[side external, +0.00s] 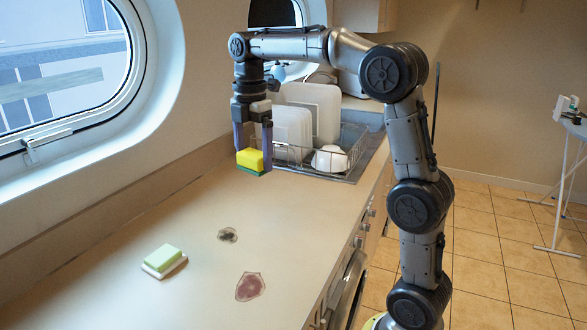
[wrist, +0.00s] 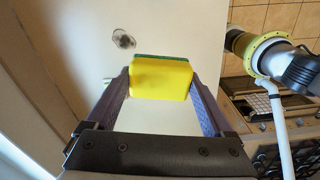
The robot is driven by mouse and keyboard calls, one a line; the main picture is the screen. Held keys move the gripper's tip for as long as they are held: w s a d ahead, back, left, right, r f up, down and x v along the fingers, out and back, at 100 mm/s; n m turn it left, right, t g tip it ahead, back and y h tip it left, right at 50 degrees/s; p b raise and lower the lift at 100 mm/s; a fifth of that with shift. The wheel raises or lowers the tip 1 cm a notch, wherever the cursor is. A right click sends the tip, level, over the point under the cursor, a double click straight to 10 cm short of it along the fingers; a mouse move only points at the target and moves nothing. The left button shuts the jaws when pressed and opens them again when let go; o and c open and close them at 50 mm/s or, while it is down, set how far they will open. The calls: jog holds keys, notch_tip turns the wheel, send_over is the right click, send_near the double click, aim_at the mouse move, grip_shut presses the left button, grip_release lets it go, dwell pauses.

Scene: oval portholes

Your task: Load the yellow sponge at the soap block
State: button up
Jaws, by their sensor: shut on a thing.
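A yellow sponge with a green scouring side (side external: 250,160) is held between the fingers of my gripper (side external: 253,150). In the side external view it hangs near the dish rack, green side down, and appears to be above the counter. In the wrist view the sponge (wrist: 161,78) fills the space between the two purple fingers of my gripper (wrist: 160,85), which are shut on its ends. A pale green soap block (side external: 162,258) rests on a white dish at the near left of the counter, well apart from the sponge.
A dark stain (side external: 228,235) and a reddish-brown stain (side external: 250,287) mark the counter (side external: 190,215). The dark stain also shows in the wrist view (wrist: 123,39). A wire dish rack (side external: 350,150) with white plates and a cup stands behind the sponge. The window wall borders the left.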

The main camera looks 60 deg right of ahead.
jog(key=w+a+f, duration=0.2)
jog(key=w+a, duration=0.1)
jog(key=w, duration=0.5)
jog(key=n, duration=0.3)
send_over(162, 254)
notch_tip(162, 254, down, 11)
jog(key=shift+s+f, duration=0.1)
jog(key=shift+f, duration=2.65)
jog(key=shift+f, duration=0.6)
notch_tip(162, 254, up, 7)
